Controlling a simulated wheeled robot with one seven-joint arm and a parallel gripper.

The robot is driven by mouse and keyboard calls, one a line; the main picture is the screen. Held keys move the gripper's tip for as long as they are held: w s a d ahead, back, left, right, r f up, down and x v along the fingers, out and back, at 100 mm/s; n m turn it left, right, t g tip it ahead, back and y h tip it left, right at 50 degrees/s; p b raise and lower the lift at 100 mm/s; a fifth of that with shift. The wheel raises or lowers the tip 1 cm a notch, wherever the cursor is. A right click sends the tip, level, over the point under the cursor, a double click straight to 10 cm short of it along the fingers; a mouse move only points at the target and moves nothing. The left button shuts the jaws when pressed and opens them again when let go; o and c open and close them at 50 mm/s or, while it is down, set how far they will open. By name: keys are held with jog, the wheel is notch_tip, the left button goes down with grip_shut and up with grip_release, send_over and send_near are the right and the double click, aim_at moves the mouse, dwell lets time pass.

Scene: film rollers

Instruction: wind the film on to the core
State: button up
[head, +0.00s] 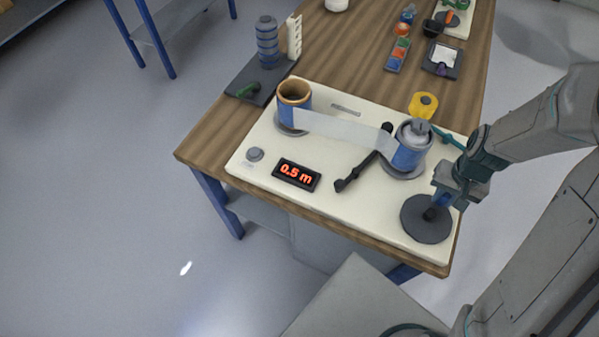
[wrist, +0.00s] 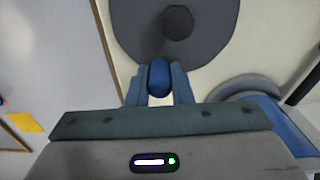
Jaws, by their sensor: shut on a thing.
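My gripper (head: 444,198) is shut on a blue crank handle (wrist: 159,78) at the edge of a dark round crank disc (head: 424,226). The disc, with its centre hub, also shows in the wrist view (wrist: 215,45). A pale film strip (head: 345,129) stretches from a brown-rimmed core (head: 294,91) on the left to a blue roll with a grey top (head: 411,150) on the right. A black arm (head: 358,173) lies across the cream base plate near the right roll. The display (head: 297,175) reads 0.5 m. The handle is mostly hidden in the head view.
The cream base plate (head: 325,210) sits on a wooden table (head: 203,148). A grey button (head: 255,154) is at its left. A yellow roll (head: 423,104) stands behind the right roll. A dark tray (head: 250,78) with a striped stack stands at the back left. Small coloured parts lie farther back.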

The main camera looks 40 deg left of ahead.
jog(key=shift+s+a, duration=0.2)
jog(key=shift+a, duration=1)
jog(key=o, duration=1.6)
jog(key=shift+d, duration=0.15)
notch_tip(320, 180, up, 7)
jog(key=p, duration=0.5)
